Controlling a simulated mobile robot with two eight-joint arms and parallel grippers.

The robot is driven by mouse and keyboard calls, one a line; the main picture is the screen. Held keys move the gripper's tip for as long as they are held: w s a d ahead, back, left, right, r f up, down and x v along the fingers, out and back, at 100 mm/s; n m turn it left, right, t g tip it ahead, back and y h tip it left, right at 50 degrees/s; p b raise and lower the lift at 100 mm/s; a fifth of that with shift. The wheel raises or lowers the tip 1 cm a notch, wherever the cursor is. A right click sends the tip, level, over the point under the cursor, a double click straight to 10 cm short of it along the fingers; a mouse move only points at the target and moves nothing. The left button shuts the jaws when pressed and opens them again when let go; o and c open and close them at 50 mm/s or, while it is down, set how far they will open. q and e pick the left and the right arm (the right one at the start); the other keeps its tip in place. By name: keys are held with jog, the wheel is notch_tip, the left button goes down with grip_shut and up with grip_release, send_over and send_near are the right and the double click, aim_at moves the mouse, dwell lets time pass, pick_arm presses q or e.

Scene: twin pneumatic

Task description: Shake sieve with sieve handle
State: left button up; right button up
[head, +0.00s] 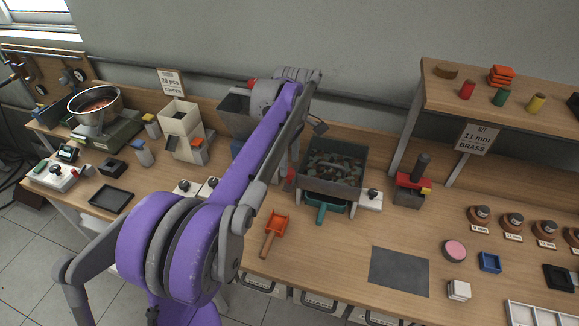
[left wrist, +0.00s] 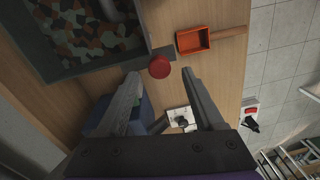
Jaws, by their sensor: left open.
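A dark grey tray-like sieve (head: 312,183) holding mixed green, brown and orange chips stands at the middle of the bench. It also shows at the upper left of the left wrist view (left wrist: 148,40). A round red knob (left wrist: 159,66) sits beside its corner; I take it for the sieve handle, though the joint is unclear. A little red (head: 290,184) shows at the sieve's left side in the head view. My left gripper (left wrist: 162,74) is open and empty, fingers either side of the knob's line, apart from it. In the head view my arm mostly hides it. My right gripper is out of view.
A teal bin or scoop (head: 321,208) projects below the sieve. An orange scoop (head: 275,226) lies in front, left of it. A white switch box (head: 369,201) stands right of it. A grey mat (head: 399,271) lies farther right, with free bench around it.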

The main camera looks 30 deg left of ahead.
aim_at(291, 173)
pick_arm(q)
jog(key=shift+f, duration=1.35)
grip_shut()
dwell(0.4)
